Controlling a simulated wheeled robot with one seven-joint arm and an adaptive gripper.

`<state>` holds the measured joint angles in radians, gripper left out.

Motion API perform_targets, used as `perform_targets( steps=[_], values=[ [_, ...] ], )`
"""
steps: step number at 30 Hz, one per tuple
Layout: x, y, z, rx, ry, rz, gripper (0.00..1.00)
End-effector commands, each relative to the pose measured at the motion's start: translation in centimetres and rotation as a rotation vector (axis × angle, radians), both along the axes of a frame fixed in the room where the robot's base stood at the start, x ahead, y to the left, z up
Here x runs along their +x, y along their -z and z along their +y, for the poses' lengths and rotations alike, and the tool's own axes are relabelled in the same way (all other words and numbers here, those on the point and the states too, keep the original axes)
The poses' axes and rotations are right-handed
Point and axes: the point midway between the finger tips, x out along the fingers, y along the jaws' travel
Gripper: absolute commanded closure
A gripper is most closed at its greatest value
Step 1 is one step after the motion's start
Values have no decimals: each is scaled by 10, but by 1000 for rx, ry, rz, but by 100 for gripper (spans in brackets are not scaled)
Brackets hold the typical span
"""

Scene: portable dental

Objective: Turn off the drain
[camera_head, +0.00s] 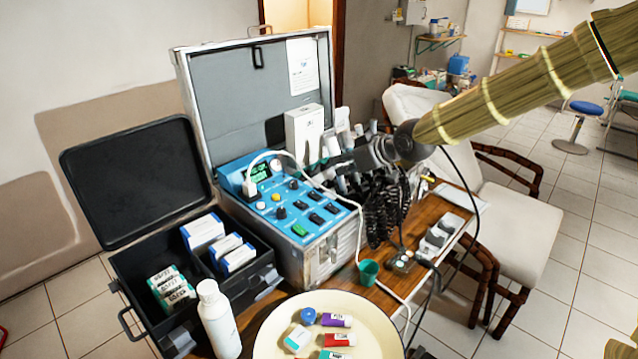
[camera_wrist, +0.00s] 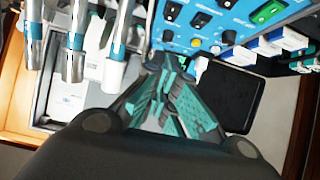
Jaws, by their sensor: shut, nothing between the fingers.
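The blue control panel (camera_head: 290,208) of the portable dental unit carries several black rocker switches, a green switch (camera_head: 299,230), knobs and a small lit display (camera_head: 261,172). The panel also fills the upper right of the wrist view (camera_wrist: 235,32), with a green switch (camera_wrist: 269,12) and black switches (camera_wrist: 201,20) there. The labels are too small to read, so I cannot tell which is the drain. My gripper (camera_head: 331,172) is over the panel's far right side, near the handpieces. In the wrist view my gripper (camera_wrist: 170,68) is shut and empty; contact with the panel cannot be told.
Handpieces with coiled black hoses (camera_head: 388,205) hang right of the panel. A white box (camera_head: 305,135) stands behind it, before the raised case lid (camera_head: 245,95). An open black box (camera_head: 150,265), white bottle (camera_head: 218,318) and cream tray (camera_head: 275,335) stand nearer. A green cup (camera_head: 368,272) is in front.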

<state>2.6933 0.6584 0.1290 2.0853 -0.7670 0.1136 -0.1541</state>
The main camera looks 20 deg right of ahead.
Motion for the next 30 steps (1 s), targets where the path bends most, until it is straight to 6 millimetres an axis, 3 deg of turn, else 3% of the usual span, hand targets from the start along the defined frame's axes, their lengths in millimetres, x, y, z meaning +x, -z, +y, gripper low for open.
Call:
perform_targets(
  steps=[8,30],
  values=[
    [10,9,6,-2,-1,1,100],
    [68,56,40,-2,-1,1,100]
  ],
)
